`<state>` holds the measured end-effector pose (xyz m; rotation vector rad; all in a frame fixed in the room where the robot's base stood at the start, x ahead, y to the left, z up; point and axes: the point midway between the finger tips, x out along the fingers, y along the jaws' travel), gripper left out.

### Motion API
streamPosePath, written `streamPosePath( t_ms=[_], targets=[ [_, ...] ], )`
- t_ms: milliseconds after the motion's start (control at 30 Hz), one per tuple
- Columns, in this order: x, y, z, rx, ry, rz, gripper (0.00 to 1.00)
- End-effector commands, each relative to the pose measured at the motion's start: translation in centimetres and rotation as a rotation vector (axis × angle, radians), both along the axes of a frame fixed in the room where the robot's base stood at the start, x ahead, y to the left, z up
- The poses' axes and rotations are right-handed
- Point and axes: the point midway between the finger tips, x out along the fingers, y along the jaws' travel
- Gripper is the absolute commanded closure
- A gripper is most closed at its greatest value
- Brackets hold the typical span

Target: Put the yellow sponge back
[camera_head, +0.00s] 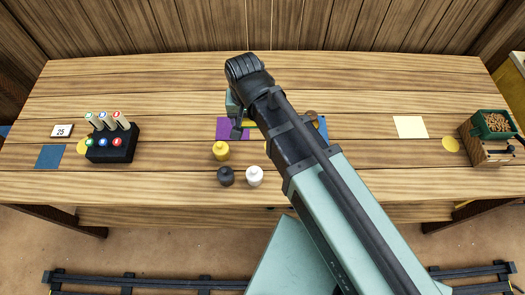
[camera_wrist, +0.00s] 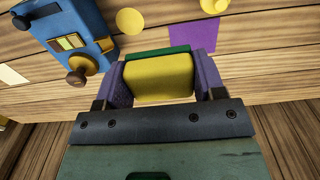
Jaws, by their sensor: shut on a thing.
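In the wrist view, the yellow sponge (camera_wrist: 158,80), with a green layer along its far edge, sits between the two purple-padded fingers of my gripper (camera_wrist: 160,72). My gripper is shut on it. In the head view, my gripper (camera_head: 240,124) is above the purple square (camera_head: 223,131) on the table, and only a thin strip of the sponge (camera_head: 250,124) shows beside it. My arm hides much of this area. The purple square (camera_wrist: 222,32) also shows in the wrist view, beyond the sponge and apart from it.
A yellow pot (camera_head: 221,151), a black one (camera_head: 226,176) and a white one (camera_head: 255,176) stand near the front middle. A blue box with a knob (camera_wrist: 80,35) is partly behind my arm. A black rack (camera_head: 112,145) stands left, a wooden grinder (camera_head: 488,150) right.

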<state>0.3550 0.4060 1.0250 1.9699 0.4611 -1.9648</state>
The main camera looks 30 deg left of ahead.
Motion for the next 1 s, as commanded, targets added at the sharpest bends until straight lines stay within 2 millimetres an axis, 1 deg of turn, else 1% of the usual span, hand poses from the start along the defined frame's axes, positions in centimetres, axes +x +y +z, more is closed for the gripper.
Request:
streamPosePath(
  t_ms=[67, 167, 300, 367, 400, 500, 567, 733, 767, 900, 967, 1000],
  targets=[
    [0.0, 0.0, -1.6, 0.000, 0.000, 0.000, 0.59],
    [0.0, 0.0, -4.6, 0.000, 0.000, 0.000, 0.59],
    [0.0, 0.0, -9.7, 0.000, 0.000, 0.001, 0.59],
    [0.0, 0.0, -11.7, 0.000, 0.000, 0.001, 0.59],
    [0.0, 0.0, -13.0, 0.000, 0.000, 0.001, 0.59],
    [0.0, 0.0, -15.5, 0.000, 0.000, 0.001, 0.59],
    [0.0, 0.0, -16.1, 0.000, 0.000, 0.001, 0.59],
    [0.0, 0.0, -16.0, 0.000, 0.000, 0.001, 0.59],
    [0.0, 0.0, -16.4, 0.000, 0.000, 0.001, 0.59],
    [0.0, 0.0, -19.6, 0.000, 0.000, 0.001, 0.59],
    [0.0, 0.0, -20.4, 0.000, 0.000, 0.001, 0.59],
    [0.0, 0.0, -20.4, 0.000, 0.000, 0.001, 0.59]
  ],
)
